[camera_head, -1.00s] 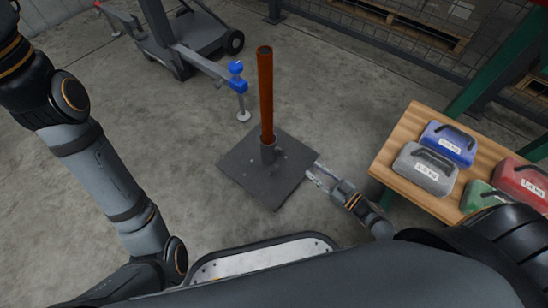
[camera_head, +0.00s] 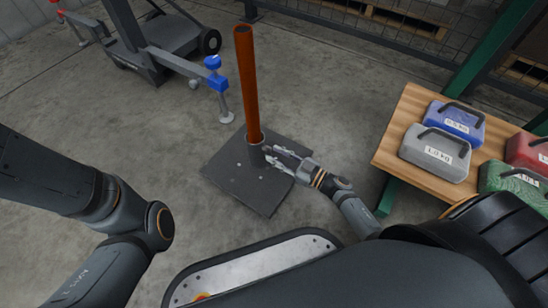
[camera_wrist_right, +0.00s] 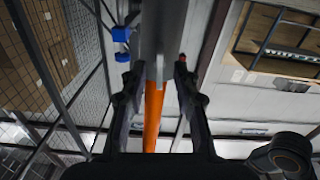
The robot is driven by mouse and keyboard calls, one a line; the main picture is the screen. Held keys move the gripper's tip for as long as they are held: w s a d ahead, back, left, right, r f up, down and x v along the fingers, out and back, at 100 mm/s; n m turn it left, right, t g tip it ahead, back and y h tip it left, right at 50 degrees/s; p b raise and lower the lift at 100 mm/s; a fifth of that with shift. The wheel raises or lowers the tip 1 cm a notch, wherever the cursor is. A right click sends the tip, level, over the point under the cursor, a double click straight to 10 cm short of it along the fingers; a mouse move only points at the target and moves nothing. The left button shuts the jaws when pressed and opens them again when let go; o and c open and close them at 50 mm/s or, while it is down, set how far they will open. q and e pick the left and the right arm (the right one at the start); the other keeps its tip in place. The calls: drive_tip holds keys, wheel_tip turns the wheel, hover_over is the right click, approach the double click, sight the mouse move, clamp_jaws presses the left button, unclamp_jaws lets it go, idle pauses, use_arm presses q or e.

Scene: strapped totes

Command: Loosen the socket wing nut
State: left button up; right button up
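An orange-brown pole (camera_head: 248,85) stands in the grey socket (camera_head: 257,155) of a dark square base plate (camera_head: 236,182) on the floor. In the right wrist view the grey socket (camera_wrist_right: 160,35) is at the top, with the orange pole (camera_wrist_right: 154,125) below it. My right gripper (camera_head: 271,156) is beside the socket, its fingers open and pointing at it. In the wrist view the gripper (camera_wrist_right: 157,75) shows a clear gap between its fingertips, with the socket behind. I cannot make out the wing nut. My left gripper is out of the picture.
A wooden table (camera_head: 391,150) at the right bears a grey weight (camera_head: 434,153), a blue weight (camera_head: 455,121), a red one and a green one. A wheeled stand with a blue clamp (camera_head: 214,72) is behind the pole. Floor left of the plate is clear.

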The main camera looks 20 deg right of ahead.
drive_tip(key=shift+x, duration=0.8)
clamp_jaws()
